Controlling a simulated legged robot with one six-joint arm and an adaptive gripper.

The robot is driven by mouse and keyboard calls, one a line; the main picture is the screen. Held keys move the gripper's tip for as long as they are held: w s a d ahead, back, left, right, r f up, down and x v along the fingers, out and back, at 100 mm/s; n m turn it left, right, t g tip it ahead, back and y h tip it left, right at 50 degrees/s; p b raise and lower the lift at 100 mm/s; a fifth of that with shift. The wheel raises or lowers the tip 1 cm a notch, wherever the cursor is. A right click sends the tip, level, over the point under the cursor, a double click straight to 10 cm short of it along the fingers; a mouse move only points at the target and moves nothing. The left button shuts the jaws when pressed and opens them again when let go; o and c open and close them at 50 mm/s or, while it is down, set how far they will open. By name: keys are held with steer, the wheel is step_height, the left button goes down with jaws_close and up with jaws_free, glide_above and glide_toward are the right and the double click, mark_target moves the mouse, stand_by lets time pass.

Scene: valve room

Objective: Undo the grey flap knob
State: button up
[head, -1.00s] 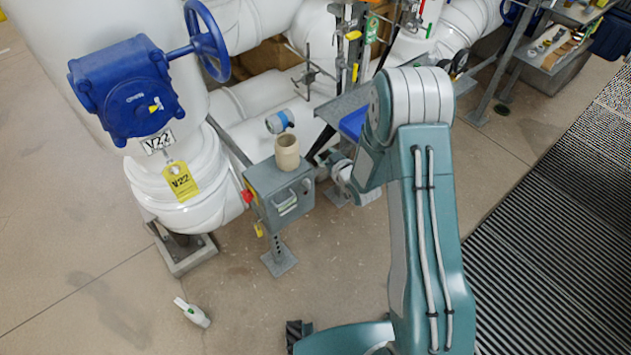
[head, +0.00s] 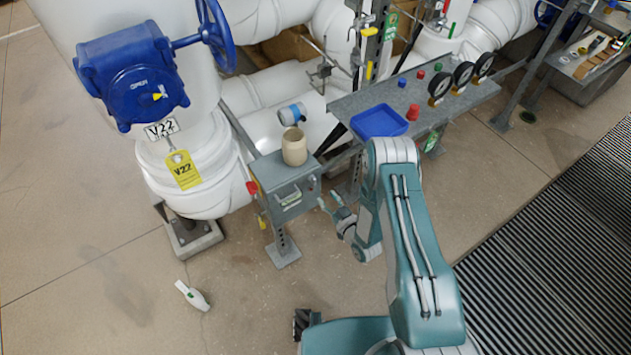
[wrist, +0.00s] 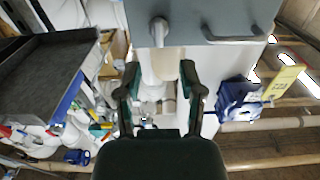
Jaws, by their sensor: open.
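A grey box (head: 285,188) on a post stands left of my gripper in the head view, with a beige cup (head: 294,146) on top. In the wrist view the box front (wrist: 200,12) fills the top middle. A grey knob (wrist: 158,30) sticks out of it, beside a bar handle (wrist: 234,36). In the head view the knob (head: 312,182) is small, at the right of the front. My gripper (head: 329,198) is open and empty, just right of the box and apart from it. In the wrist view the fingers (wrist: 160,70) sit below the knob in the picture.
A grey shelf (head: 345,104) with a blue tray (head: 379,122), several gauges and coloured buttons lies beyond my arm. A blue valve gearbox (head: 130,75) with a yellow tag (head: 183,170) is at the left. A white-and-green object (head: 192,295) lies on the clear floor.

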mark_target(315, 182)
steer(key=x, duration=0.7)
steer(key=shift+w+a, duration=0.15)
steer(key=shift+w, duration=0.2)
jaws_close()
